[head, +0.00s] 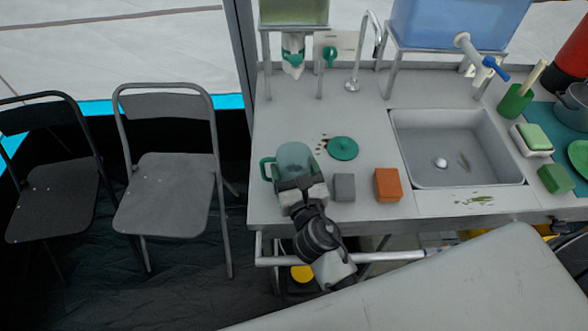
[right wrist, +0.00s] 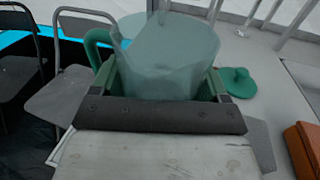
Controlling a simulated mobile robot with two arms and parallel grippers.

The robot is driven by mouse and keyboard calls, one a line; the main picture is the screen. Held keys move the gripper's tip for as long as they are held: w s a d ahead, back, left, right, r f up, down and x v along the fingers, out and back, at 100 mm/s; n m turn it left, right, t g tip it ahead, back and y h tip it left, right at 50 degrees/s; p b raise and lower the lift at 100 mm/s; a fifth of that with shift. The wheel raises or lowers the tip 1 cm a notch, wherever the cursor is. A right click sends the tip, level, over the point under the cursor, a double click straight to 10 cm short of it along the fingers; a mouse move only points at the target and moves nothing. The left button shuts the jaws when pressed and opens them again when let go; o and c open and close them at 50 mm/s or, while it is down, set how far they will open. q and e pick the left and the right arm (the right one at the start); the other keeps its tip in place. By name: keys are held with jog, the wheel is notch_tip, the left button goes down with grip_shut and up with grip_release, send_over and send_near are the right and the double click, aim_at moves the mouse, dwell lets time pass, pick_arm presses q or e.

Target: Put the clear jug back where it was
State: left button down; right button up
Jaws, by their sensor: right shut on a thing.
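The clear jug (head: 296,156) is a bluish see-through vessel with a green handle on its left side. It is at the left end of the grey counter (head: 372,130) in the head view. My right gripper (head: 298,182) is shut on the jug from the front. In the right wrist view the jug (right wrist: 168,62) stands upright between the fingers of the gripper (right wrist: 165,92). I cannot tell whether its base touches the counter. A green lid (head: 343,148) lies on the counter just right of the jug, with dark specks beside it. My left gripper is not in view.
A grey block (head: 344,187) and an orange block (head: 387,185) stand right of my gripper. A sink (head: 455,148) is further right. A dispenser on a stand (head: 293,12) is behind the jug. Folding chairs (head: 165,180) stand left of the counter.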

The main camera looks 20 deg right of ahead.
jog(key=shift+f, duration=0.15)
jog(key=o, duration=1)
jog(key=shift+s+r, duration=0.1)
jog(key=shift+r, duration=0.1)
jog(key=shift+s+a+b, duration=0.2)
jog(key=shift+s+b, duration=0.9)
jog(key=shift+s, duration=1.9)
jog(key=shift+s+a+b, duration=0.15)
jog(key=shift+s+b, duration=0.95)
jog(key=shift+s, duration=1.85)
